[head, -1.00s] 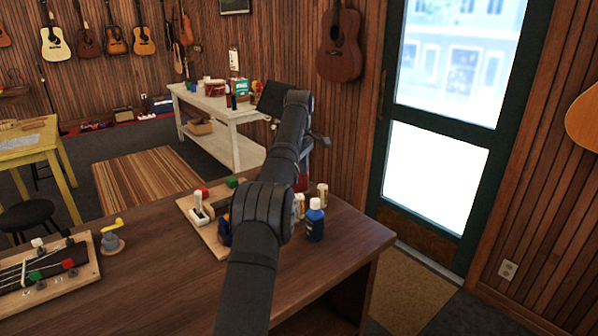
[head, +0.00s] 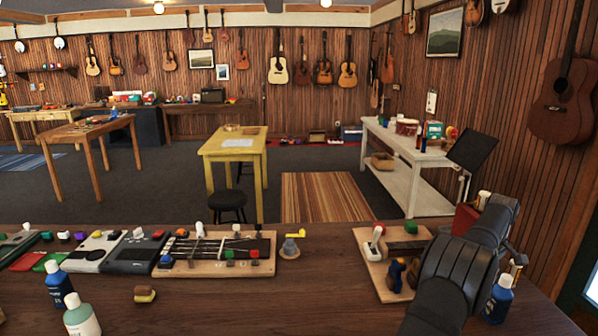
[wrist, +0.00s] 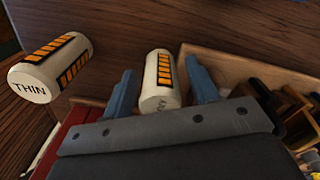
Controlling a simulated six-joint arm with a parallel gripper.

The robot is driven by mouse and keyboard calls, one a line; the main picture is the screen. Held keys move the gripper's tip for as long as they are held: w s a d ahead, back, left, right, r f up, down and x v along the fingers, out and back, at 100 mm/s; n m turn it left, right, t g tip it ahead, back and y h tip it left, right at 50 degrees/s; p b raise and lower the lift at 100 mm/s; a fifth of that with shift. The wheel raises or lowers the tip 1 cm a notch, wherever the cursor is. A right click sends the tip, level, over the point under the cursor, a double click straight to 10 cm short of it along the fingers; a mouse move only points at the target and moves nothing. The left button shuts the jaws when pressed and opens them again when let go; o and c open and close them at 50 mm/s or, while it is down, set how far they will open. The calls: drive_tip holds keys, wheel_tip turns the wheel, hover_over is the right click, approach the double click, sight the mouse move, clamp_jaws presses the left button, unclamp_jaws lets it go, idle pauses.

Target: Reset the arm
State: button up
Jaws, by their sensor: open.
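My gripper (wrist: 164,78) shows in the wrist view with its two blue-grey fingers spread apart. A cream bottle (wrist: 160,82) with orange and black stripes appears between the fingers. I cannot tell how far it is from them, and the fingers do not visibly close on it. In the head view my dark arm (head: 455,265) reaches over the right part of the wooden bench (head: 330,265), and my gripper is hidden behind it.
A second cream bottle (wrist: 48,68), marked THIN, is left of the fingers. A blue bottle (head: 497,298) stands right beside my arm. A wooden tray (head: 368,240) with small tools lies left of it. The bench between this tray and the ukulele neck board (head: 215,268) is mostly clear.

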drive_tip(key=shift+r, duration=1.4)
wheel_tip(320, 180, up, 10)
drive_tip(key=shift+f, duration=0.2)
wheel_tip(320, 180, down, 12)
drive_tip(key=shift+r, duration=0.1)
wheel_tip(320, 180, up, 10)
drive_tip(key=shift+f, duration=0.1)
drive_tip(key=w+a+r+m, duration=0.1)
drive_tip(key=w+a, duration=0.3)
drive_tip(key=a, duration=0.5)
drive_tip(key=w+a+r+m, duration=0.1)
drive_tip(key=w+a, duration=0.2)
drive_tip(key=a, duration=0.6)
drive_tip(key=a+n, duration=0.4)
drive_tip(key=a, duration=4.8)
drive_tip(key=shift+s+n, duration=0.3)
drive_tip(key=shift+s, duration=0.15)
